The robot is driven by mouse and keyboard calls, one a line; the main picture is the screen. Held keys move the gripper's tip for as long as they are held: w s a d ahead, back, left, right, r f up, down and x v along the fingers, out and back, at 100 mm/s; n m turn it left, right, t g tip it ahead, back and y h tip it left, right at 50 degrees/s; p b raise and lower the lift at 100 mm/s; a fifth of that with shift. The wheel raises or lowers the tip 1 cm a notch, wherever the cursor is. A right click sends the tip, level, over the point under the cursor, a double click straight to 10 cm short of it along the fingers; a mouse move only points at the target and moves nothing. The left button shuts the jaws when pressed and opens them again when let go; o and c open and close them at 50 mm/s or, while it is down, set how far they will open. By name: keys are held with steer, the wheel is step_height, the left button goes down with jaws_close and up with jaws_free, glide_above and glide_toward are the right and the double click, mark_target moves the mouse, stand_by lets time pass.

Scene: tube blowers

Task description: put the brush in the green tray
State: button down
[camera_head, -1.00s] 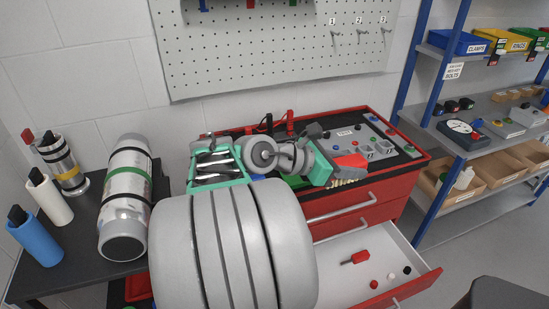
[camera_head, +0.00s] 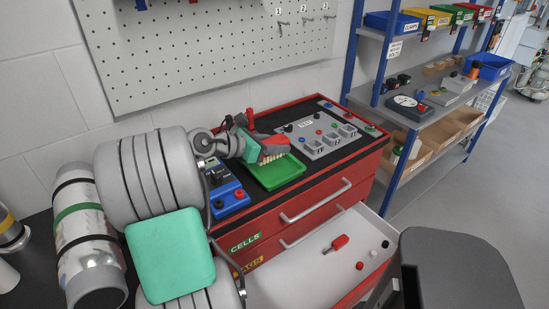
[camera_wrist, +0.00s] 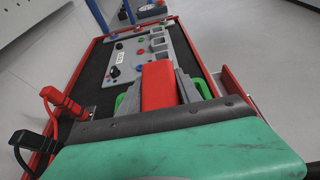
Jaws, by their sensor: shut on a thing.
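The brush (camera_head: 274,146) has a red body with pale bristles under it. My gripper (camera_head: 264,145) is shut on it and holds it over the back part of the green tray (camera_head: 290,180). The tray is shallow and lies on the black top of the red cabinet. In the wrist view the brush's red body (camera_wrist: 158,86) shows between the grey fingers of my gripper (camera_wrist: 160,92). Green rims of the tray (camera_wrist: 204,89) show on both sides there. In the head view the tray's back part is hidden, and I cannot tell whether the bristles touch it.
A grey panel with knobs (camera_head: 312,145) is right of the tray, and a blue meter box (camera_head: 228,198) is left. Red plugs with cables (camera_wrist: 62,103) stand near my gripper. An open drawer (camera_head: 320,262) with small red parts juts out in front. A shelf rack stands at right.

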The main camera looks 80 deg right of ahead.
mark_target(275, 164)
steer(key=shift+w+d+f, duration=0.2)
steer(key=shift+d+f, duration=0.45)
steer(key=shift+f, duration=0.2)
step_height(275, 164, down, 3)
steer(key=shift+d+f+b, duration=0.1)
steer(key=shift+b, duration=0.4)
steer(key=c, duration=0.8)
jaws_free()
steer(key=shift+c, duration=0.2)
steer(key=p+v, duration=0.1)
steer(key=v, duration=1.1)
steer(key=shift+p, duration=0.35)
